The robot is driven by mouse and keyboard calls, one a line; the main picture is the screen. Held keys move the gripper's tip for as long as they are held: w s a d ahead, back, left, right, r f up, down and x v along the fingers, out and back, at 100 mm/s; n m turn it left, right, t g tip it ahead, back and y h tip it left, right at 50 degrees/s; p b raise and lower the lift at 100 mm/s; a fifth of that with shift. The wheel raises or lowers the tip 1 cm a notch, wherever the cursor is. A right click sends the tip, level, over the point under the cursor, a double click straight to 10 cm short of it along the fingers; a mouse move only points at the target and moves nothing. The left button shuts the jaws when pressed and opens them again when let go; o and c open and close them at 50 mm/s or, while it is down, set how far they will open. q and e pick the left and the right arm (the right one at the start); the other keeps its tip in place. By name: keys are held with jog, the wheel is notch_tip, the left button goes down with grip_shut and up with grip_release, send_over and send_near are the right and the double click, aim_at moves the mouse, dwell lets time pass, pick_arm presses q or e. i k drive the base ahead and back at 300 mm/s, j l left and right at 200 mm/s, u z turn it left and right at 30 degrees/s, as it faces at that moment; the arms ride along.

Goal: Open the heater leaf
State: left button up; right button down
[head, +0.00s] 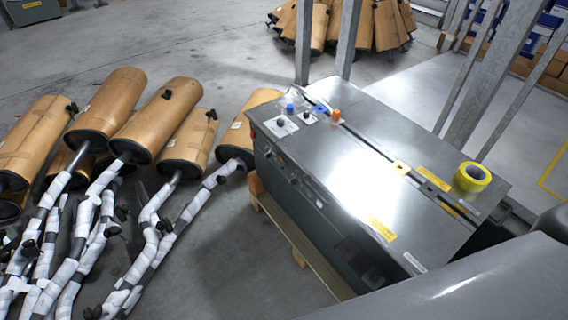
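The heater (310,205) is a dark grey metal box in the middle right of the head view. Its flat metal top (350,175) lies closed, with a bright glare on it. A long dark seam runs lengthwise across the top, with a small yellow piece (401,168) on it. I cannot tell for sure which panel is the leaf. The near right corner of the heater is partly covered by a grey shape. Neither of my grippers shows.
A yellow tape roll (472,177) sits on the heater's top at the right. The heater stands on a wooden pallet (295,240). Wrapped mufflers (150,120) crowd the left floor; more stand behind (385,25). Metal posts (347,38) rise behind the heater.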

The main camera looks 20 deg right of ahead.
aim_at(421, 237)
jog(key=l+z, duration=0.1)
jog(key=z, duration=0.3)
jog(key=l+z, duration=0.15)
jog(key=z, duration=0.25)
jog(key=l+z, duration=0.1)
jog(key=z, duration=0.3)
jog(key=l+z, duration=0.1)
jog(key=z, duration=0.3)
